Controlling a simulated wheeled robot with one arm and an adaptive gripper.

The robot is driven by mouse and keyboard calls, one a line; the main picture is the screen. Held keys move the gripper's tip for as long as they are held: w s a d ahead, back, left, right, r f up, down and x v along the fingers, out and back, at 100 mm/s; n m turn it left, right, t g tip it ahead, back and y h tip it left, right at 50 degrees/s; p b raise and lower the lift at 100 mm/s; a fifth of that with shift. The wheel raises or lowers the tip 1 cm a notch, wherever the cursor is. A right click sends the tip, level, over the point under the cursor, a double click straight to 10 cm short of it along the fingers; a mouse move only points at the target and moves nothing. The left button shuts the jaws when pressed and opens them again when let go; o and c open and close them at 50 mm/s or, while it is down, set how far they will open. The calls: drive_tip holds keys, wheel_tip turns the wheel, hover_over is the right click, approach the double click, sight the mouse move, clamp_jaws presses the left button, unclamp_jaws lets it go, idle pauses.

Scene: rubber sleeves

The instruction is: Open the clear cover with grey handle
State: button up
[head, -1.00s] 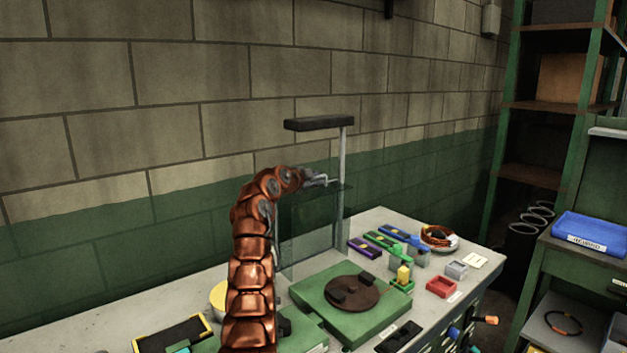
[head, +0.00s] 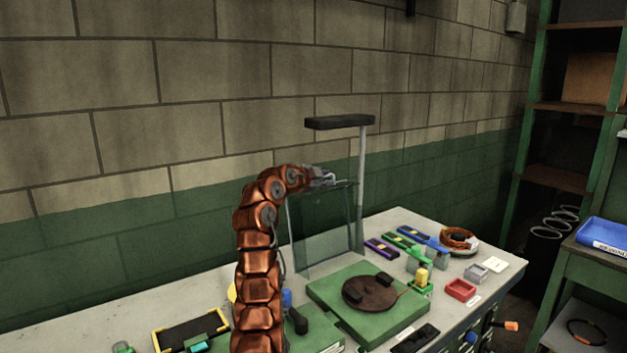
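The clear cover (head: 328,238) is a see-through panel standing steeply raised behind a green base (head: 335,300) on the bench. My gripper (head: 328,179) is at the cover's upper edge, at the end of my copper-coloured arm. The fingers are small and partly hidden, so I cannot tell whether they are closed on anything. I cannot make out the grey handle clearly around the fingers. A brown disc (head: 378,294) with dark blocks lies on the green base in front of the cover.
A grey post with a black top bar (head: 340,122) rises beside the cover, close to my gripper. The bench holds a red tray (head: 460,290), a yellow block (head: 421,275) and a black-and-yellow tray (head: 190,335). A block wall stands behind. Green shelving is at right.

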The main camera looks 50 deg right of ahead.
drive_tip(key=v, duration=0.6)
idle(0.3)
drive_tip(key=shift+a, duration=0.1)
idle(0.4)
drive_tip(key=shift+s, duration=0.1)
